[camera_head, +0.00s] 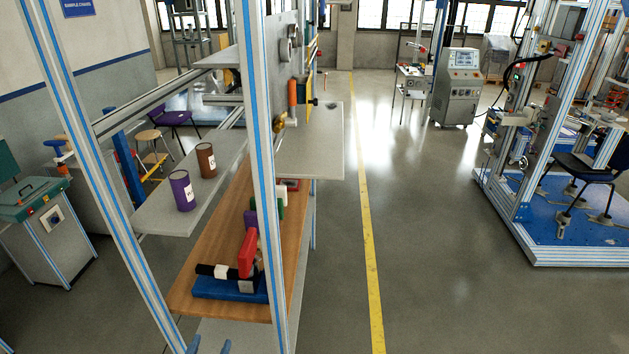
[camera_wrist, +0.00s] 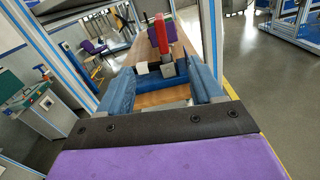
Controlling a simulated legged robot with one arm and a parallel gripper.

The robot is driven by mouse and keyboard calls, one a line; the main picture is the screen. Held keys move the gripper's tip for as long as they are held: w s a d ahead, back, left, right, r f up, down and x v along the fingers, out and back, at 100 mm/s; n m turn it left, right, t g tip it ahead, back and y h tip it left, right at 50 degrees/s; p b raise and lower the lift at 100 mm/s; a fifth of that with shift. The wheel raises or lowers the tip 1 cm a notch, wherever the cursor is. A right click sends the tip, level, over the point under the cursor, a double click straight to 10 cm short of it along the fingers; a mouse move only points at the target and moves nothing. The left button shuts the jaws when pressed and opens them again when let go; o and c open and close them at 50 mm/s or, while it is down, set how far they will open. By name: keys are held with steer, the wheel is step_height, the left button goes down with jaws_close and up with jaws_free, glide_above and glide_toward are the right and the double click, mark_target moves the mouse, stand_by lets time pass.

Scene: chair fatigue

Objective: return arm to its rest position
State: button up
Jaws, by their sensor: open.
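My gripper (camera_wrist: 163,88) shows in the wrist view with its two blue fingers spread apart and nothing held between them. In the head view only two small blue tips of my gripper (camera_head: 210,345) show at the bottom edge, in front of the workbench's near end. The rest of my arm is out of the head view. Beyond the fingers, a blue-based device with a red upright part (camera_head: 247,254) stands on the wooden bench top (camera_head: 205,268). The device also shows in the wrist view (camera_wrist: 163,40), apart from the fingers.
Aluminium posts (camera_head: 258,140) frame the bench closely. A purple can (camera_head: 182,191) and a brown can (camera_head: 206,160) stand on a grey shelf (camera_head: 165,218). Open floor with a yellow line (camera_head: 368,250) lies to the right. A blue-based machine (camera_head: 560,215) stands far right.

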steer(key=w+d+r+m+g+h+b, duration=0.1)
steer(key=w+d+r+m+g+h, duration=0.25)
steer(key=d, duration=0.55)
steer(key=w+d+r+m+g+h+b, duration=0.1)
steer(key=d+r+m+g+h, duration=0.1)
steer(key=d+r+m+h, duration=0.45)
steer(key=w+d+r+m+g+h+b, duration=0.1)
steer(key=w+d+m+g+h, duration=0.3)
steer(key=d, duration=0.7)
steer(key=s+d+f+m+g+y+b, duration=0.2)
steer(key=s+d+m+g+y+b, duration=0.3)
steer(key=s+d+m+g, duration=0.8)
steer(key=s+f+m+t+y+b, duration=0.1)
steer(key=s+m+y, duration=0.2)
steer(key=s, duration=0.6)
steer(key=s+a+f+m+t+y+b, duration=0.1)
steer(key=s+f+m+y, duration=0.1)
steer(key=s+y, duration=0.5)
steer(key=shift+s+a+f+m+y+b, duration=0.25)
steer(key=shift+s+m+y+b, duration=0.1)
steer(key=shift+s+m, duration=0.65)
